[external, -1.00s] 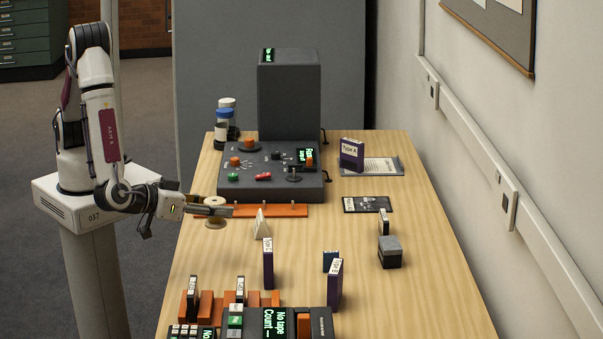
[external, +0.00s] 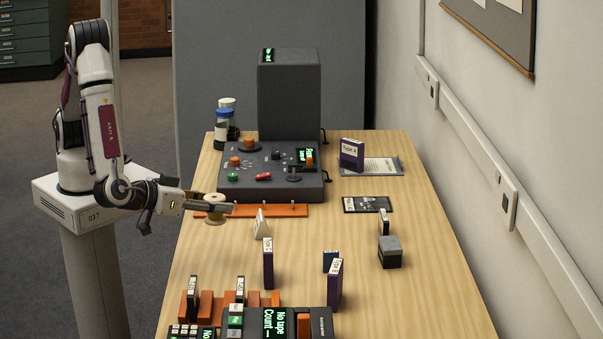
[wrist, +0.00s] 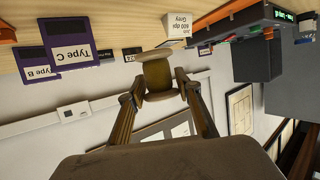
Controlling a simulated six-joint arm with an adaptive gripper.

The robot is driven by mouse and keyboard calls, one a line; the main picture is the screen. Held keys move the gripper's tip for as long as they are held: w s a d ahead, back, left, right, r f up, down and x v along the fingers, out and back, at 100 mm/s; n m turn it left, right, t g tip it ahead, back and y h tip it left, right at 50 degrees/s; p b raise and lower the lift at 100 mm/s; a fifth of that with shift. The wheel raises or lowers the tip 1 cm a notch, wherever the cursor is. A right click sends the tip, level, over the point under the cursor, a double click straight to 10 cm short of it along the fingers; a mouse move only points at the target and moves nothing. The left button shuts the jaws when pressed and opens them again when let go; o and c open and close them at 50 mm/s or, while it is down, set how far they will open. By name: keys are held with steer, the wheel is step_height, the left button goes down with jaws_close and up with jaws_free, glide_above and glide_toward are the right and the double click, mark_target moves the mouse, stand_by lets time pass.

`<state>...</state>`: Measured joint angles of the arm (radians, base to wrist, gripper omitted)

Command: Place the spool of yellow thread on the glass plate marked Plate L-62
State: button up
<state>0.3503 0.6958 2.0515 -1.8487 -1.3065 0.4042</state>
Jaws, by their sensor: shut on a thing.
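My gripper (external: 222,208) is shut on a tan-yellow spool (external: 214,209) and holds it above the left side of the table, in front of the dark console. In the wrist view the spool (wrist: 157,75) sits between the two fingers of my gripper (wrist: 158,86), with its wide flanges showing. I cannot make out a glass plate marked Plate L-62 in either view.
A dark console (external: 265,185) stands behind the spool, with an orange strip (external: 280,210) before it. A white tent card (external: 262,224) is close on the right. Type C (external: 268,264) and Type B (external: 335,284) disks stand nearer.

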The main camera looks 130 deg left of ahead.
steer(key=s+a+n+g, duration=0.3)
steer(key=a, duration=3.8)
steer(key=w+a+m+t, duration=0.2)
steer(key=a, duration=0.5)
steer(key=w+m+t, duration=0.3)
steer(key=w, duration=0.3)
steer(key=shift+w+r+t+h, duration=0.3)
steer(key=shift+w+r+h, duration=0.05)
steer(key=shift+h, duration=0.05)
steer(key=shift+f, duration=3.1)
steer(key=shift+f, duration=0.1)
